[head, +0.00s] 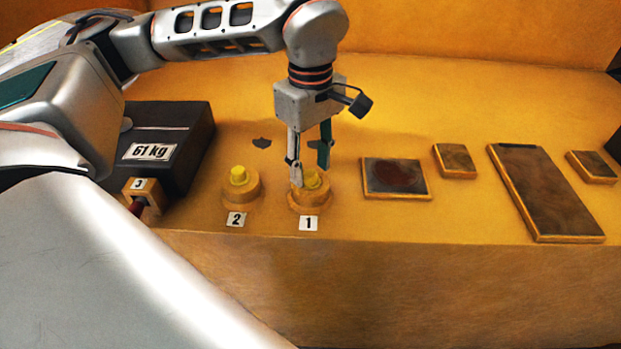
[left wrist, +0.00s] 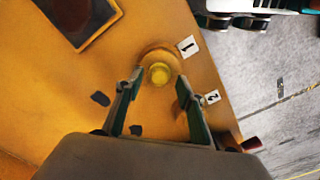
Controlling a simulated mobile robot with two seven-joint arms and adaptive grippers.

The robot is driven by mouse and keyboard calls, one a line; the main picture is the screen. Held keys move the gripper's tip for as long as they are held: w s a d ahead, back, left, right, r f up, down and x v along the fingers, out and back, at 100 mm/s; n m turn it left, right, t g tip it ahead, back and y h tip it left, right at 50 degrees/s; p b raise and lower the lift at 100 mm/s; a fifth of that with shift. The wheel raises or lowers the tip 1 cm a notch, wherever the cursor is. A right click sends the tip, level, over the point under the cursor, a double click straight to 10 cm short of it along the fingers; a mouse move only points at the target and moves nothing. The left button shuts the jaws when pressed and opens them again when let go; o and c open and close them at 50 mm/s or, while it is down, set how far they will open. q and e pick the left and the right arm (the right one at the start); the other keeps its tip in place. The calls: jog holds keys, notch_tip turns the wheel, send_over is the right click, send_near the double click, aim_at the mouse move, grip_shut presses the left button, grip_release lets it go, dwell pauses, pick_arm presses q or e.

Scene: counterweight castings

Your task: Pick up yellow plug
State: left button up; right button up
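One yellow plug (head: 313,179) sits in the round holder (head: 309,201) by label 1. It also shows in the left wrist view (left wrist: 159,74). A second yellow plug (head: 238,175) sits in the holder (head: 240,193) by label 2. My left gripper (head: 310,174) points down at the plug by label 1, with its fingers apart on either side of it. In the left wrist view the plug appears between the open fingertips (left wrist: 158,79), with a visible gap on both sides. Contact cannot be seen. My right gripper is not in view.
A black block marked 61 kg (head: 160,145) and a wooden holder with label 3 (head: 142,196) stand at the left. Several dark-topped plates, such as the long one (head: 545,190), lie to the right. The yellow surface drops off at its front edge.

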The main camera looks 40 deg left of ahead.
aim_at(310, 173)
pick_arm(q)
jog(key=shift+f, duration=0.7)
jog(key=c, duration=1)
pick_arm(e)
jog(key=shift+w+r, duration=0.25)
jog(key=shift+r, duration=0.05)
pick_arm(q)
jog(key=shift+r, duration=0.1)
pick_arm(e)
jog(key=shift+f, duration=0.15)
pick_arm(q)
jog(key=shift+r, duration=0.65)
notch_tip(310, 173, up, 19)
jog(key=shift+f+p, duration=0.2)
jog(key=shift+p, duration=1.05)
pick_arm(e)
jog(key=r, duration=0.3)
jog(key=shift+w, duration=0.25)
